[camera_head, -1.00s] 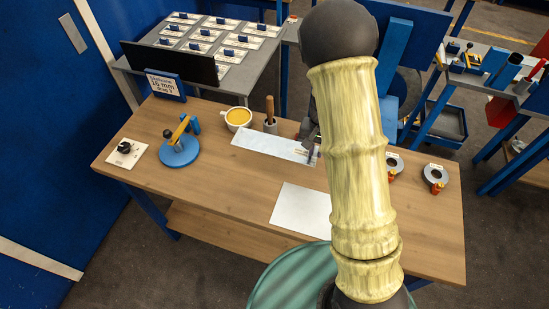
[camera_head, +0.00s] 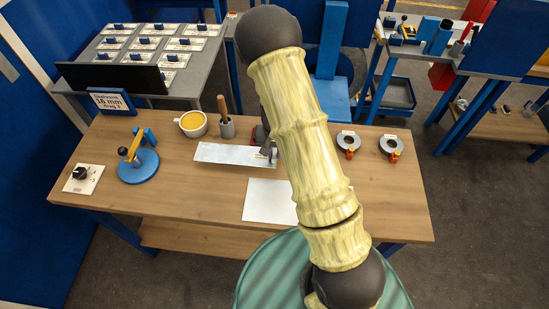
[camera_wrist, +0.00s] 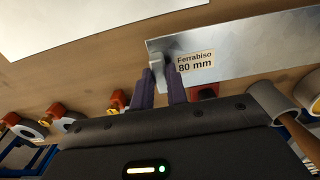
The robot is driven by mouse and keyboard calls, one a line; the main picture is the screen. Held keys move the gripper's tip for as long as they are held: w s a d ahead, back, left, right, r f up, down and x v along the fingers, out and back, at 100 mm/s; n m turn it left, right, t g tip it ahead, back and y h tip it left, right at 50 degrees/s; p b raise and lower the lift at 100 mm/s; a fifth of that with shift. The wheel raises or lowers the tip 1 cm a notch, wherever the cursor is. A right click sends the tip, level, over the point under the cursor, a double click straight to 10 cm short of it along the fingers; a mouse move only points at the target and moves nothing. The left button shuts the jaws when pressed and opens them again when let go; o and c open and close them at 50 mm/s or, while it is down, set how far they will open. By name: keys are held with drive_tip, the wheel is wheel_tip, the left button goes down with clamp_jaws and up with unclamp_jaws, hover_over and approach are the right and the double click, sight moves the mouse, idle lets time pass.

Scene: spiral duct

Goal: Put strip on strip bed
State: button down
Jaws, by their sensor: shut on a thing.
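A long shiny metal strip (camera_head: 228,155) lies along the middle of the wooden bench, flat or nearly so. In the wrist view the strip (camera_wrist: 250,48) carries a label reading "Ferrabiso 80 mm" beside a small grey tab. My gripper (camera_wrist: 160,75) is shut on that tab at the strip's end. In the head view my gripper (camera_head: 268,152) is at the strip's right end, partly hidden by my arm. I cannot tell whether the strip touches the bench. A pale flat sheet (camera_head: 268,200) lies nearer the front; whether it is the strip bed is unclear.
A yellow-filled cup (camera_head: 192,124) and a grey holder with a wooden-handled tool (camera_head: 226,127) stand just behind the strip. A blue stand (camera_head: 138,167) and a dial box (camera_head: 83,179) are at left. Two grey rings (camera_head: 391,146) with red-orange clips lie at right.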

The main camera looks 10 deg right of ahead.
drive_tip(key=shift+f+p, duration=0.4)
drive_tip(key=shift+f, duration=1.65)
drive_tip(key=shift+f, duration=0.15)
drive_tip(key=c, duration=1.4)
unclamp_jaws()
drive_tip(key=shift+w+r, duration=0.1)
drive_tip(key=shift+r, duration=0.55)
wheel_tip(320, 180, up, 11)
drive_tip(key=shift+b, duration=1.05)
